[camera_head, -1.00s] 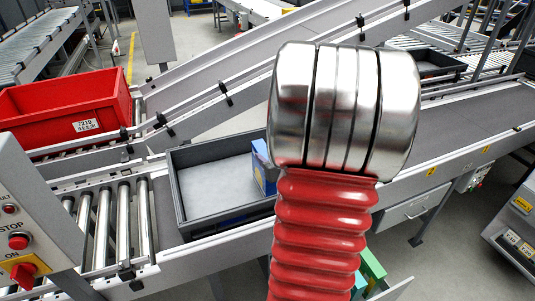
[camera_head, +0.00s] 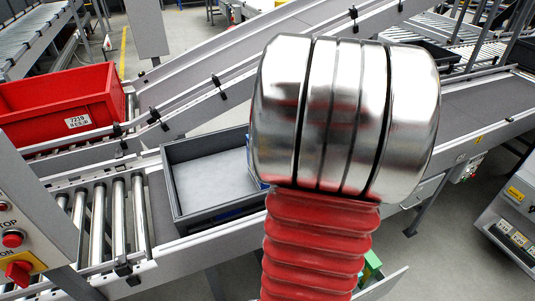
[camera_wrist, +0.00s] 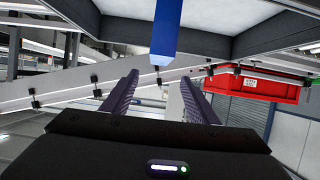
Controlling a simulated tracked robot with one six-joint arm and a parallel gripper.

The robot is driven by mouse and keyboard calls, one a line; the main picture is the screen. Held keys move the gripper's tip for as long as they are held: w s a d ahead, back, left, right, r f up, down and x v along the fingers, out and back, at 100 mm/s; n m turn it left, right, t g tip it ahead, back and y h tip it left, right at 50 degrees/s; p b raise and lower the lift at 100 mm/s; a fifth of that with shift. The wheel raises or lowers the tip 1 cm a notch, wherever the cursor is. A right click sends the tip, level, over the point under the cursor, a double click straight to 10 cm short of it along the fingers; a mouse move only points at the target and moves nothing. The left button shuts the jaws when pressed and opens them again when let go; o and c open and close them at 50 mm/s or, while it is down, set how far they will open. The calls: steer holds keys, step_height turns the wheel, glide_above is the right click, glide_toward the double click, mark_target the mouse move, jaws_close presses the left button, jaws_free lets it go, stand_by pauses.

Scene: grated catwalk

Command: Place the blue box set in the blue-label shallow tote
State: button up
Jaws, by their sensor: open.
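The shallow grey tote (camera_head: 172,195) sits on the conveyor in the head view, with a pale floor and a patch of blue on its front wall. A sliver of the blue box set (camera_head: 255,165) shows inside its right part, mostly hidden behind my arm. In the wrist view a blue upright shape (camera_wrist: 166,28), apparently the box set, stands out against the pale tote floor and dark rim (camera_wrist: 215,45) at the top. My gripper (camera_wrist: 157,85) is open there, fingers apart, with nothing seen between them; the blue shape lies beyond the fingertips. The gripper is hidden in the head view.
A red tote (camera_head: 62,105) stands on the conveyor at the left and also shows in the wrist view (camera_wrist: 252,84). A control panel (camera_head: 25,215) is at the lower left. Rails and a sloping conveyor run behind the tote. Bare rollers (camera_head: 108,220) lie left of it.

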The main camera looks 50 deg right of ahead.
steer(key=w+a+r+n+g+y, duration=0.15)
steer(key=a+r, duration=0.25)
steer(key=a, duration=0.4)
steer(key=w+a+r+n+g+h, duration=0.1)
steer(key=w+a+r+g, duration=0.15)
steer(key=a, duration=0.65)
steer(key=s+a+r+n+g+y, duration=0.1)
steer(key=s+a+y, duration=0.2)
steer(key=a, duration=0.8)
steer(key=s+a+r+n+g+y, duration=0.1)
steer(key=s+a+n+y, duration=0.1)
steer(key=s+a, duration=0.4)
steer(key=a+y, duration=0.1)
steer(key=a, duration=0.4)
steer(key=shift+s+a+r, duration=0.15)
steer(key=shift+s+a, duration=0.15)
steer(key=shift+c, duration=0.2)
